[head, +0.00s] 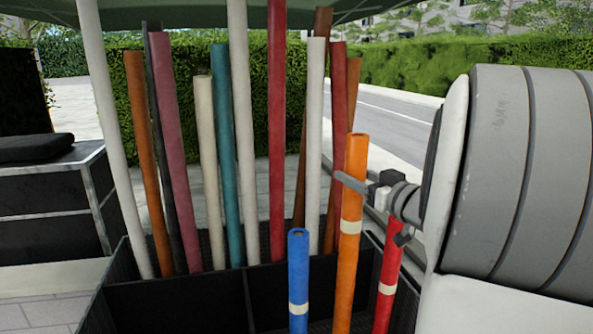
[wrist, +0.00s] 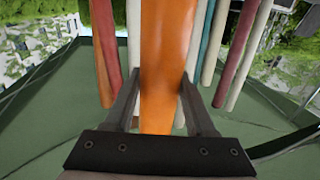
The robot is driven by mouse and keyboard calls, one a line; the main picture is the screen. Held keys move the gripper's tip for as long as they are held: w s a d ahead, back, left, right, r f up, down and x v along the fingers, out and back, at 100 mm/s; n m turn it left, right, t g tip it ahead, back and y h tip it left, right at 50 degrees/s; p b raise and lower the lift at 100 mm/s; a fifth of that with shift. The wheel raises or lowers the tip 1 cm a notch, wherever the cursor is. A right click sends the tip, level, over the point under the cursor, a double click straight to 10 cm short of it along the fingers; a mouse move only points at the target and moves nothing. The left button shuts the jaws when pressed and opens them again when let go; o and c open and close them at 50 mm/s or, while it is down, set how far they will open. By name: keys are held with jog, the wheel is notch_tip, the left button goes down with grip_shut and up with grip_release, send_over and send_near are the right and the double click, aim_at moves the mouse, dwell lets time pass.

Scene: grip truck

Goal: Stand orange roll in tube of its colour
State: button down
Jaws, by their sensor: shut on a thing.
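In the head view an orange roll (head: 350,255) with a cream band stands nearly upright, leaning slightly, at the right of the black bin. Its open top end is visible; its lower end runs out of the frame. My gripper (head: 357,186) is shut on it above the band, from the right. In the wrist view the roll (wrist: 166,50) runs between the two fingers (wrist: 160,98). I cannot make out a separate orange tube, nor whether the roll's lower end is inside one.
A shorter blue roll or tube (head: 298,270) stands just left, and a red one (head: 388,285) just right, partly behind my gripper; both have cream bands. Several taller rolls, including a brown-orange one (head: 147,160), stand in the divided black bin (head: 180,305). A dark cabinet (head: 50,200) is at left.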

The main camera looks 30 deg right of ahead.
send_over(354, 261)
jog(key=w, duration=0.2)
jog(key=shift+w+f, duration=0.1)
jog(key=shift+f, duration=1.95)
jog(key=shift+f+b, duration=0.9)
jog(key=shift+f, duration=0.6)
jog(key=shift+f+b, duration=5.05)
jog(key=shift+f, duration=1.5)
jog(key=shift+c, duration=0.8)
grip_release()
jog(key=s+b, duration=0.2)
jog(key=s, duration=1.5)
jog(key=shift+s+d, duration=0.2)
jog(key=shift+s, duration=0.05)
